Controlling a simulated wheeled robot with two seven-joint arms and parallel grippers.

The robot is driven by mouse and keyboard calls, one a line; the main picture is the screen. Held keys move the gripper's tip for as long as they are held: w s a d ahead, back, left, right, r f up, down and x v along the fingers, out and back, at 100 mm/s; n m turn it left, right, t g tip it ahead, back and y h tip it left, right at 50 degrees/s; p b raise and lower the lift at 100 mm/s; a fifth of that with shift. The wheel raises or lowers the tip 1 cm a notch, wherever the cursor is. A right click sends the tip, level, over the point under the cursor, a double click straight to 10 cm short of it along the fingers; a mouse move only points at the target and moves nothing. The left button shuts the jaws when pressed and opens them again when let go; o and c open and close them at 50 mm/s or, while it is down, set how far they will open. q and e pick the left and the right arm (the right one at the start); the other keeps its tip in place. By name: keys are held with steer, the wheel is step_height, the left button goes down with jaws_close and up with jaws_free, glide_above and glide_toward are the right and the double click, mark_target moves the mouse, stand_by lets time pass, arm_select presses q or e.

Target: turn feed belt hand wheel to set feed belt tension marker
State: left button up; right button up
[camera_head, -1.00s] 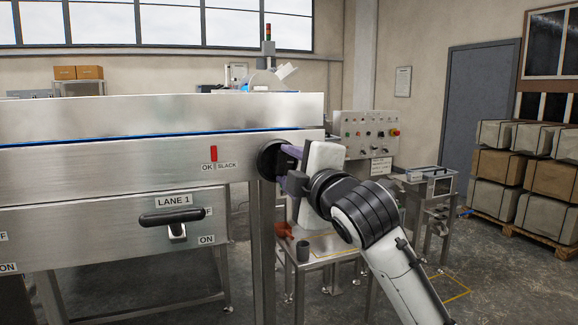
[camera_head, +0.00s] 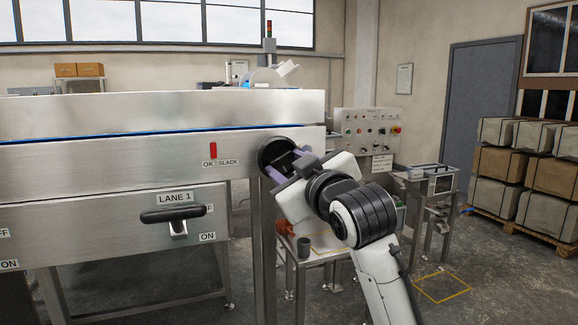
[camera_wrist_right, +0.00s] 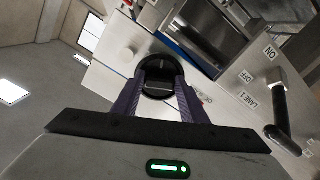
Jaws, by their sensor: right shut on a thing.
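The feed belt hand wheel (camera_head: 268,152) is a dark round wheel at the right end of the steel conveyor side. My right gripper (camera_head: 293,164) is shut on its grip, with the wrist tilted. In the right wrist view the purple fingers lie on either side of the grip bar on the black wheel (camera_wrist_right: 157,64). The red feed belt tension marker (camera_head: 213,150) stands upright above the labels OK and SLACK, nearer to OK. My left gripper is out of view.
A black lever handle (camera_head: 173,214) labelled LANE 1 sits below, left of the wheel. A control panel (camera_head: 368,132) stands behind my right arm. A small table with a grey cup (camera_head: 303,248) is below the arm.

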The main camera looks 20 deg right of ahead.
steer(key=shift+a+f+m, duration=0.1)
steer(key=shift+m, duration=1.1)
steer(key=o, duration=1)
steer(key=shift+o, duration=0.2)
steer(key=s+b, duration=0.1)
steer(key=s, duration=0.9)
steer(key=shift+s, duration=0.15)
